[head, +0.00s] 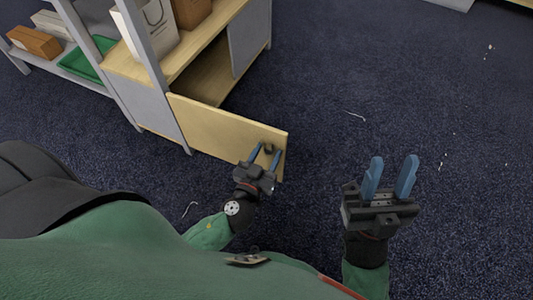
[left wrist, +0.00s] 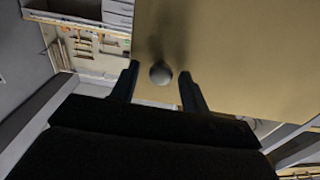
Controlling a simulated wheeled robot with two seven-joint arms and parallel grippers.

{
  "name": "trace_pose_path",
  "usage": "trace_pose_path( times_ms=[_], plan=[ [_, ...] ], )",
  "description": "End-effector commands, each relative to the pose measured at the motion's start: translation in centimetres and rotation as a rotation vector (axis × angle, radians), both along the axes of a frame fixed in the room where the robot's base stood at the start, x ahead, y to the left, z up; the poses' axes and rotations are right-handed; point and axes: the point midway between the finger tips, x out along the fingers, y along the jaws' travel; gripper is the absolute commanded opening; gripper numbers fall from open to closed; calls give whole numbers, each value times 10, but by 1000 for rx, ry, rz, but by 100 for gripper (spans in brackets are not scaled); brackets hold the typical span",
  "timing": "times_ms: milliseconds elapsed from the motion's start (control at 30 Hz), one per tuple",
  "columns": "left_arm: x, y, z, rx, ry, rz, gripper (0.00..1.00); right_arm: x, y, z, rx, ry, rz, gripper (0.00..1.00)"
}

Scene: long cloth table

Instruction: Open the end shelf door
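The end shelf door (head: 225,131) is a light wood panel, swung part way out from the low cabinet at the end of the shelf. An opening shows behind it. Its round grey knob (left wrist: 160,73) sits between the two fingers of my left gripper (left wrist: 158,88) in the left wrist view, with a gap on each side. In the head view my left gripper (head: 265,156) is at the door's free end, fingers apart around the dark knob. My right gripper (head: 388,178) is open and empty over the carpet, right of the door.
The shelf unit (head: 235,42) stands at the upper left, with a white bag (head: 150,22), a brown box (head: 190,10) and a green tray (head: 88,62) on it. Dark blue carpet (head: 400,90) to the right is clear apart from small pale scraps.

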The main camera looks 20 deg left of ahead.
Motion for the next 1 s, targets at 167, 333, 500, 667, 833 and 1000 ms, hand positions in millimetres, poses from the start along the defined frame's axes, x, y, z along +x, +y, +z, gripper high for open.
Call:
trace_pose_path(
  times_ms=[167, 333, 500, 667, 833, 1000],
  plan=[
    [0, 0, 0, 0, 0, 1, 46, 0, 0, 0, -1, 0, 0, 36],
    [-8, 1, 0, 0, 0, 1, 46, 0, 0, -1, -1, 1, 0, 36],
    [-26, 1, -1, -1, 3, 2, 46, 0, 0, -2, -1, 3, 0, 36],
    [-46, 2, -2, 0, 2, 2, 46, 1, 0, -6, -4, 14, 1, 36],
    [-64, 3, -2, 1, 1, 1, 46, 3, -1, -10, -13, 22, 7, 36],
    [-75, 3, -1, 0, 1, 1, 46, 8, -1, -12, -32, 29, 14, 36]
  ],
)
